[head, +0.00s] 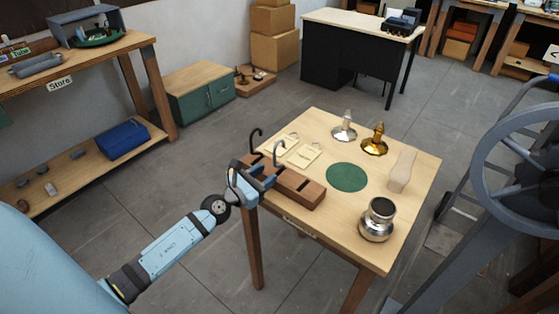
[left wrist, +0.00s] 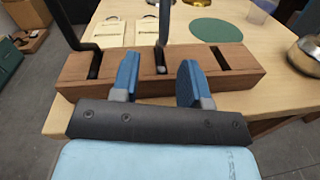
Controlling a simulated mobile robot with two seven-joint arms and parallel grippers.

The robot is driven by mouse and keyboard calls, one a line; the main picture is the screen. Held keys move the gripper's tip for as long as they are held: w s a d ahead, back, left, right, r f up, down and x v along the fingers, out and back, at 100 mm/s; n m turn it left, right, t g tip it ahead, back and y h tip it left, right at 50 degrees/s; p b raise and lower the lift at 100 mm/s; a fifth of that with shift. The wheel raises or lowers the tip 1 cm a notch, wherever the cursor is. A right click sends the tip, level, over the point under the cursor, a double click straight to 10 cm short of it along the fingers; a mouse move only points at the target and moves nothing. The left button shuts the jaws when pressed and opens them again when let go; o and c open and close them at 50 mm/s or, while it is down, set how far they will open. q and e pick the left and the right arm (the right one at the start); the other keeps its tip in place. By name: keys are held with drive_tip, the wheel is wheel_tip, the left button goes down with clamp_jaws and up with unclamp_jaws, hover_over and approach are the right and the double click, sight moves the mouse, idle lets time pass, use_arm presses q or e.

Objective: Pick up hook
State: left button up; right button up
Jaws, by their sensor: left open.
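A wooden block (head: 309,193) with a row of slots lies at the left front edge of the small table. Two dark hooks stand upright in it: one at the left end (head: 256,139) and one in the middle slot (head: 277,152). They also show in the left wrist view, the left-end hook (left wrist: 93,56) and the middle hook (left wrist: 163,26), with their tops cut off. The right slot is empty. My left gripper (left wrist: 157,72) is open at the near side of the block. The middle hook appears between its blue fingers; contact cannot be told. My right gripper is out of view.
A large grey wheel (head: 483,165) stands at right.

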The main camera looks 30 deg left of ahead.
sight(278, 166)
use_arm(q)
drive_tip(key=shift+w+d+r, duration=0.1)
drive_tip(key=shift+w+r, duration=0.1)
drive_tip(key=shift+w, duration=0.4)
drive_tip(key=w, duration=0.2)
drive_tip(key=w+d, duration=0.1)
drive_tip(key=w, duration=0.1)
drive_tip(key=shift+w+p, duration=0.15)
drive_tip(key=shift+p, duration=0.25)
drive_tip(key=shift+c, duration=0.2)
clamp_jaws()
